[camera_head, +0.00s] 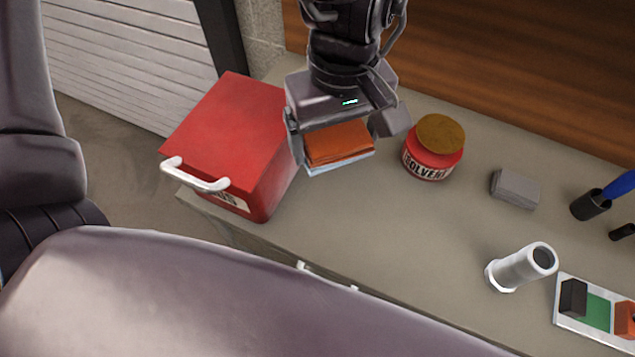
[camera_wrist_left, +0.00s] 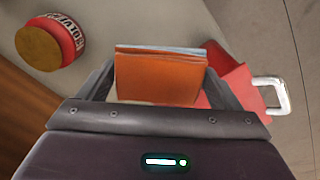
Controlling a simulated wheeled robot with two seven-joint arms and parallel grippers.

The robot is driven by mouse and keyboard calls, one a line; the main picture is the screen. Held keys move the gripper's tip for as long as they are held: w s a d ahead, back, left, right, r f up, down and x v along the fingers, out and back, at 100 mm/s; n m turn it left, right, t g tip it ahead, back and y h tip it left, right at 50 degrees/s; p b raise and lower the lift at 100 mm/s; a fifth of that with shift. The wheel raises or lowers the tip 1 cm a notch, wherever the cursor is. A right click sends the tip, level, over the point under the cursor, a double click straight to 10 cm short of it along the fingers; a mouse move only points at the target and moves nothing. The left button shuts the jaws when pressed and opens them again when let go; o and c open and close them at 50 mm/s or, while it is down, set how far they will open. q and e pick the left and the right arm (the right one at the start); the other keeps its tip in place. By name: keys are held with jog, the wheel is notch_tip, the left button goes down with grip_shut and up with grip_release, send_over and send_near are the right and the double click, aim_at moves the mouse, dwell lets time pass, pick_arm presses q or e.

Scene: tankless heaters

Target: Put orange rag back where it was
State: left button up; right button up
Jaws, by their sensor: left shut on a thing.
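The orange rag (camera_head: 339,143) is a folded orange cloth with a light blue layer under it. My left gripper (camera_head: 347,142) is shut on the rag and holds it between its two fingers. In the head view the rag is between the red box and the solvent jar. In the left wrist view the rag (camera_wrist_left: 160,76) stands between the fingers of the left gripper (camera_wrist_left: 160,88), its blue layer along the far edge. I cannot tell its height over the bench. My right gripper is not in view.
A red box (camera_head: 228,120) with a white handle stands left on the grey bench (camera_head: 380,235). A red solvent jar (camera_head: 432,150) stands right of the gripper. Farther right are a grey block (camera_head: 515,187), a white pipe piece (camera_head: 522,267) and a tray (camera_head: 565,328).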

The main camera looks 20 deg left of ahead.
pick_arm(q)
jog(key=b, duration=0.1)
send_over(330, 212)
notch_tip(330, 212, down, 15)
jog(key=shift+f, duration=0.1)
notch_tip(330, 212, down, 4)
jog(key=shift+r, duration=0.15)
jog(key=shift+f, duration=0.4)
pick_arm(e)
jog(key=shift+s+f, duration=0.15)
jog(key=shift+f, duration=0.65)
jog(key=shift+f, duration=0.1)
pick_arm(q)
jog(key=shift+f+b, duration=0.25)
jog(key=shift+b, duration=0.2)
jog(key=o, duration=0.9)
jog(key=shift+r, duration=0.1)
jog(key=shift+c, duration=0.2)
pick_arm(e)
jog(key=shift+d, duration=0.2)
